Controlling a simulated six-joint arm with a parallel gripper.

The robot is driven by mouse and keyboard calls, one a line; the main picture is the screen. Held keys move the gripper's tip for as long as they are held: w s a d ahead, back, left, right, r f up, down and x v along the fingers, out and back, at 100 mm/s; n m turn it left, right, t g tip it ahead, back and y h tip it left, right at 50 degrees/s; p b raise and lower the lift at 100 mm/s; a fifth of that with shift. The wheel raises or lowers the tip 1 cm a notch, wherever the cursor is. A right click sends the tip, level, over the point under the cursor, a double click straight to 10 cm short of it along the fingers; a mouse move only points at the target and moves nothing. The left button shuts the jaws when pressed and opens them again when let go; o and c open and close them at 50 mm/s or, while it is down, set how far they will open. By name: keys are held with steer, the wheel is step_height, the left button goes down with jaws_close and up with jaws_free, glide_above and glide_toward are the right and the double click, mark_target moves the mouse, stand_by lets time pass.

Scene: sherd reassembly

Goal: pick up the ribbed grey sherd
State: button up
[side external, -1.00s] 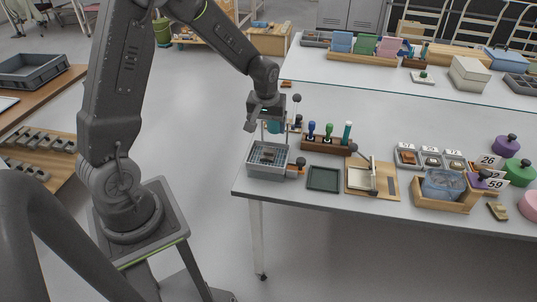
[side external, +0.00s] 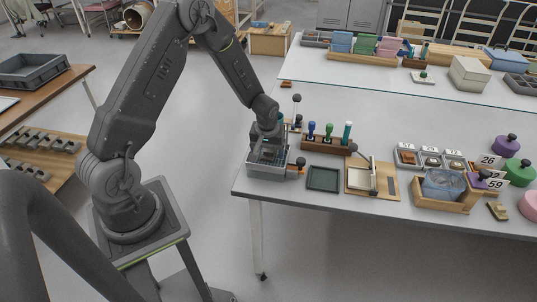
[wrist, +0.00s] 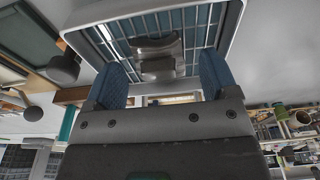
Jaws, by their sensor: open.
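The grey sherd (wrist: 157,48) shows in the wrist view as a curved, ridged piece lying on the slatted floor of a grey bin (wrist: 75,35). My gripper (wrist: 160,73) is open, with one blue padded finger on either side of the sherd's near end. The fingers appear apart from it, and I cannot tell how far above the slats they are. In the side view my gripper (side external: 268,147) is down at the mouth of the grey bin (side external: 266,172), and it hides the sherd.
A dark green tray (side external: 323,179) and a wooden board (side external: 385,187) lie right of the bin. A wooden rack (side external: 328,146) with coloured-handled tools stands behind them. A dark ball-topped stick (side external: 296,104) rises close behind my gripper. The bin walls surround the fingers.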

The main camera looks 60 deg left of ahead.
steer(key=shift+c, duration=0.4)
steer(key=c, duration=0.9)
steer(key=shift+r, duration=0.1)
steer(key=shift+c, duration=0.2)
